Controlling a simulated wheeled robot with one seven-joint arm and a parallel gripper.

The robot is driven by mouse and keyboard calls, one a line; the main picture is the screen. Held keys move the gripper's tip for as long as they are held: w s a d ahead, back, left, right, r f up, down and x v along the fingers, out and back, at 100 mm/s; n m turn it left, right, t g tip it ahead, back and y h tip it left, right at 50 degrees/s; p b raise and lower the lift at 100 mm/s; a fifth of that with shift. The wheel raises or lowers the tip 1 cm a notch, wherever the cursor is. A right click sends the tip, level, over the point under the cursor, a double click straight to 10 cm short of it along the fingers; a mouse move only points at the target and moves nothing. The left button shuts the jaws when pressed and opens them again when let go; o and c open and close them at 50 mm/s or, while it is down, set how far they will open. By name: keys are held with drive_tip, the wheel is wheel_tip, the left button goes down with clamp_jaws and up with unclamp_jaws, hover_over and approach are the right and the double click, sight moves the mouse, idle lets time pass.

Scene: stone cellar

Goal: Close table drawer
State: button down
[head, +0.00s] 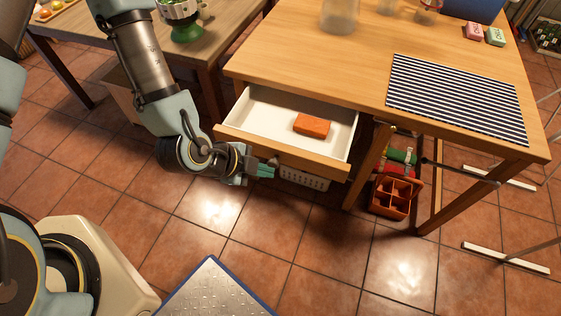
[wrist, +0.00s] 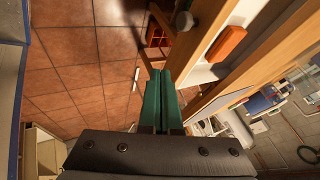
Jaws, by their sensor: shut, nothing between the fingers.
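The table drawer (head: 266,110) is pulled out from under the wooden table (head: 300,50). Its inside is white and its front panel (head: 300,164) is wood. An orange-brown block (head: 312,125) lies inside it. My gripper (head: 270,171) is shut and empty, in front of the drawer front near its lower edge. In the wrist view the green fingers (wrist: 161,85) are together, beside the drawer front (wrist: 205,103), and the orange block (wrist: 226,43) shows past it. I cannot tell whether the fingers touch the panel.
A striped mat (head: 455,97), a glass jar (head: 340,15) and pink and green boxes (head: 484,33) are on the table. A second table (head: 125,35) stands at left. Tiled floor in front is mostly clear.

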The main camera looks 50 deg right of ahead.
drive_tip(key=f+b, duration=0.1)
drive_tip(key=b, duration=1.6)
approach(300, 167)
wheel_tip(300, 167, down, 4)
drive_tip(key=s+d, duration=0.2)
drive_tip(key=shift+w+d+r, duration=0.1)
drive_tip(key=shift+w+d, duration=0.2)
drive_tip(key=shift+w, duration=0.1)
